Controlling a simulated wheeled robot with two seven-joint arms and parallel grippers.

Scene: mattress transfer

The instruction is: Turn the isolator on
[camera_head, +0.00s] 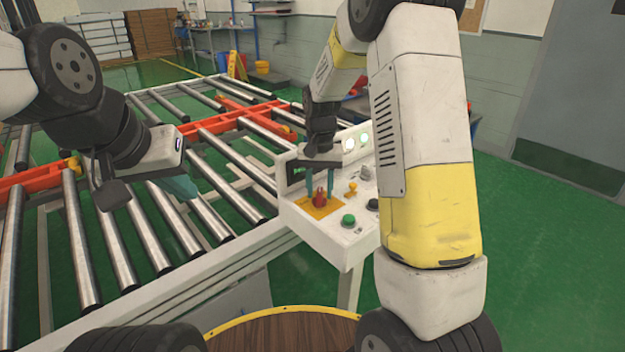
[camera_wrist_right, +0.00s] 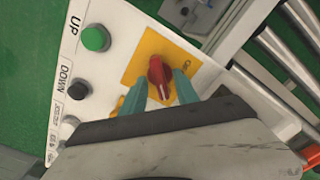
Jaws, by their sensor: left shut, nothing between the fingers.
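The isolator (camera_head: 320,195) is a red rotary knob on a yellow plate on the white control panel. In the right wrist view the red knob (camera_wrist_right: 159,72) is elongated up and down, and lettering shows on the plate to its right. My right gripper (camera_head: 319,180) points down with its teal fingers on either side of the knob. In the right wrist view the fingers (camera_wrist_right: 161,82) are apart around the knob, with narrow gaps beside it. My left gripper (camera_head: 178,186) is shut and empty above the rollers, away from the panel.
The panel has a green button (camera_head: 348,220) marked UP in the wrist view, a black button (camera_wrist_right: 78,90) marked DOWN, and a yellow knob (camera_head: 352,188). Lit indicators (camera_head: 364,139) sit on its raised back. A roller conveyor (camera_head: 215,150) with orange stops lies to the left.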

